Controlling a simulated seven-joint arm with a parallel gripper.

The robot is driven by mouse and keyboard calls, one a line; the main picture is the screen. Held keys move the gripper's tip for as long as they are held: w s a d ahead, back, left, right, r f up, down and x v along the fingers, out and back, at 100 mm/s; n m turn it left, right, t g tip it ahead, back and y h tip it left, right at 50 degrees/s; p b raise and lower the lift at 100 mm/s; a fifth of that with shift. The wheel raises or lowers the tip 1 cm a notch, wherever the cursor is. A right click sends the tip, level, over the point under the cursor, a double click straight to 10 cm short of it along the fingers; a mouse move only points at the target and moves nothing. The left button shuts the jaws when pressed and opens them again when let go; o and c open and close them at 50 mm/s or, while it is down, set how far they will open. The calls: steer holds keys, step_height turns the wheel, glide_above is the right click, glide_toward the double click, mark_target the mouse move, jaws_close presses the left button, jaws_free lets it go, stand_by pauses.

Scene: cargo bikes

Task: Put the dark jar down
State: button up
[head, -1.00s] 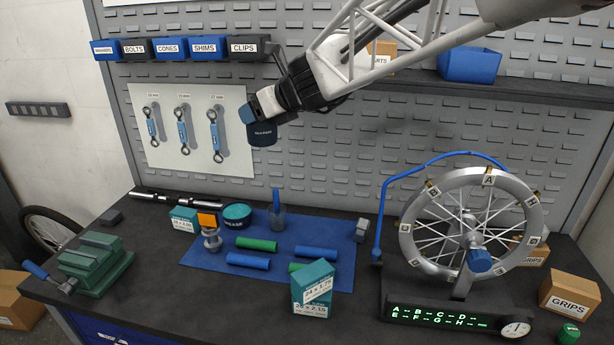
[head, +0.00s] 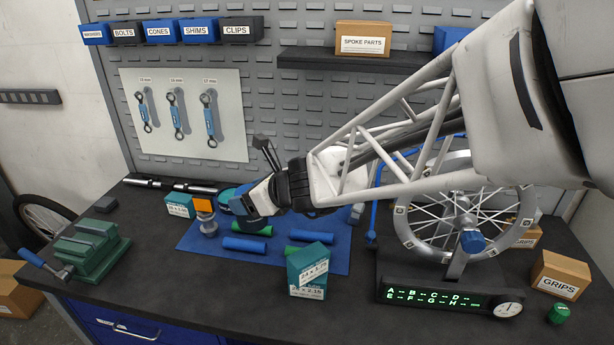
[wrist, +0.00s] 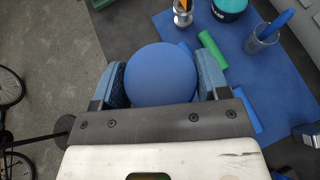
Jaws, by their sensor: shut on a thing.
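The dark jar shows its round blue top in the wrist view (wrist: 160,75), between the two fingers. My gripper (wrist: 162,82) is shut on it, one finger at each side. In the head view my gripper (head: 247,205) is low over the left part of the blue mat (head: 190,238), and only a dark part of the jar (head: 257,223) shows beneath it. My gripper and arm hide the rest of the jar. I cannot tell whether its base touches anything.
A teal grease tin (wrist: 230,7), a cup with a blue handle (wrist: 264,38) and a green roll (wrist: 212,50) are close by. A teal box (head: 308,270) stands at the mat's front edge. A green vise (head: 90,250) is at the left. The front bench is mostly clear.

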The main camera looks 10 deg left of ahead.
steer(key=s+d+f+m+t, duration=0.1)
steer(key=s+d+f, duration=0.2)
steer(key=s+f, duration=0.4)
steer(key=s+d+f+m+t+h, duration=0.1)
steer(key=s+d+f, duration=0.3)
steer(key=s+f, duration=0.3)
steer(key=shift+s+d, duration=0.25)
steer(key=shift+s, duration=0.45)
steer(key=shift+w, duration=0.1)
steer(key=w+a+f, duration=0.1)
steer(key=w+a, duration=0.9)
steer(key=w, duration=0.1)
steer(key=shift+a+f, duration=0.15)
stand_by(0.5)
steer(key=shift+w+a+f, duration=0.1)
steer(key=shift+w+a, duration=0.15)
steer(key=shift+f, duration=1.7)
steer(key=shift+f, duration=0.1)
